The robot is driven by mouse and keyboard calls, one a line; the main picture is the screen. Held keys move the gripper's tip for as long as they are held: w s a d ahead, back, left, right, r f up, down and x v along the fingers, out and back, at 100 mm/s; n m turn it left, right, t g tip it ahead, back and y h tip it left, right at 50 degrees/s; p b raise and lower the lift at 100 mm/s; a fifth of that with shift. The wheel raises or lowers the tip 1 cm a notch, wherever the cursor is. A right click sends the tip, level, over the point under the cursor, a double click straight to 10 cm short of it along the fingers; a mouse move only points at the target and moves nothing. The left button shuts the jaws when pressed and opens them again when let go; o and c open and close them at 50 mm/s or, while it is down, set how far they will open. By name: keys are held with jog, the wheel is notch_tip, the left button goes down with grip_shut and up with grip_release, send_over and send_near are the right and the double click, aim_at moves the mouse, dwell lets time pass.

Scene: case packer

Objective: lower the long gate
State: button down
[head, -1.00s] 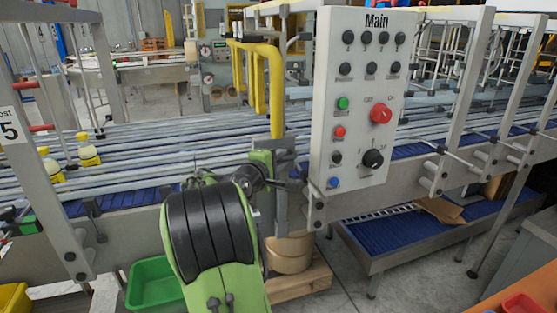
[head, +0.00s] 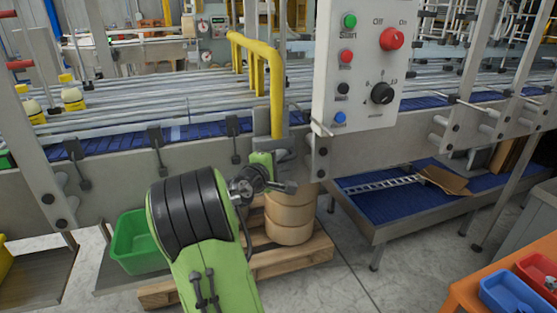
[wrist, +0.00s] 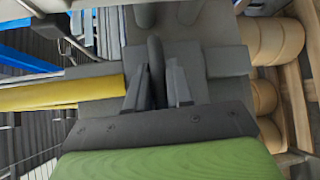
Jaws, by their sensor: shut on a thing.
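The long gate is a yellow pipe frame (head: 277,95) with a top bar running back over the conveyor and several hanging bars. Its upright enters a grey bracket on the conveyor's near side; the yellow pipe also shows in the wrist view (wrist: 60,94). My gripper (wrist: 158,85) is shut on a dark grey upright handle (wrist: 155,55) in front of the grey bracket. In the head view my gripper (head: 284,187) is low beside the bracket, and my wrist partly hides the grip. The gate's lower bars reach down close to the rollers; contact cannot be told.
The control panel (head: 362,75) stands just right of the gate. A green bin (head: 130,240), a pallet (head: 250,267) with tan rolls (head: 290,217) and a blue lower conveyor (head: 385,197) lie below.

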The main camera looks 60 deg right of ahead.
jog(key=shift+f, duration=0.45)
jog(key=c, duration=1.4)
grip_release()
jog(key=o, duration=0.3)
jog(key=shift+r, duration=0.1)
jog(key=a+r, duration=0.2)
jog(key=a, duration=1.3)
jog(key=shift+a, duration=0.3)
jog(key=shift+w+r, duration=0.1)
jog(key=shift+w, duration=0.05)
